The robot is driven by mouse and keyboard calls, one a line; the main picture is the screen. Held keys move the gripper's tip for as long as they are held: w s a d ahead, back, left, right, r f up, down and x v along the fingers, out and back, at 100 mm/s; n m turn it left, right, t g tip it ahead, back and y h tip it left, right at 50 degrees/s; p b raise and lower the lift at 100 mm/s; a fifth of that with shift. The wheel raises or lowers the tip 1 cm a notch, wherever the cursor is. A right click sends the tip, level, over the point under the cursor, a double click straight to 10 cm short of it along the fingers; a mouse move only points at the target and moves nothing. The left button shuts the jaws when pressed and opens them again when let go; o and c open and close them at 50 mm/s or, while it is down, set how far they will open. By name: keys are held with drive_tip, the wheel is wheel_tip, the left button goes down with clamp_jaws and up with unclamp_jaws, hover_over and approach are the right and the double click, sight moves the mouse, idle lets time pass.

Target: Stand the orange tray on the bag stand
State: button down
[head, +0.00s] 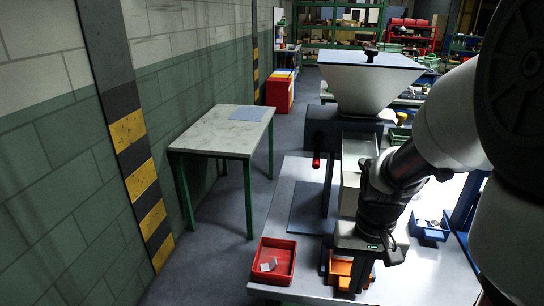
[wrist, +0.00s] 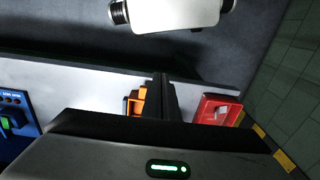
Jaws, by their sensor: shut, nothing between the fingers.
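The orange tray (head: 340,267) sits on the near part of the bench, partly hidden behind my gripper. It also shows in the wrist view (wrist: 131,104), just left of my fingers. My gripper (head: 357,285) points down beside the tray, with its fingers shut and empty; they show together in the wrist view (wrist: 160,90). I cannot tell whether they touch the tray. No thing is clearly marked as the bag stand; a green-legged table (head: 190,139) with a blue-grey mat (head: 248,113) stands apart at the left and may be it.
A red tray (head: 262,279) with pale pieces is left of the orange tray, near the bench (head: 281,205) edge. A hopper machine (head: 368,85) rises behind my gripper. Open floor (head: 225,245) separates the bench from the wall.

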sight(348, 276)
drive_tip(key=w+f, duration=0.1)
drive_tip(key=f, duration=0.2)
drive_tip(key=w+f+b, duration=0.1)
drive_tip(key=f, duration=0.3)
drive_tip(key=w+d+f+b, duration=0.1)
drive_tip(key=f, duration=0.3)
drive_tip(key=shift+w+d+f, duration=0.1)
drive_tip(key=shift+w+f, duration=0.05)
drive_tip(key=shift+w, duration=0.05)
drive_tip(key=shift+w+d, duration=0.15)
drive_tip(key=shift+w, duration=0.45)
drive_tip(key=w, duration=0.2)
drive_tip(key=w+d, duration=0.1)
drive_tip(key=w, duration=0.1)
drive_tip(key=shift+w+d, duration=0.15)
drive_tip(key=shift+w, duration=0.2)
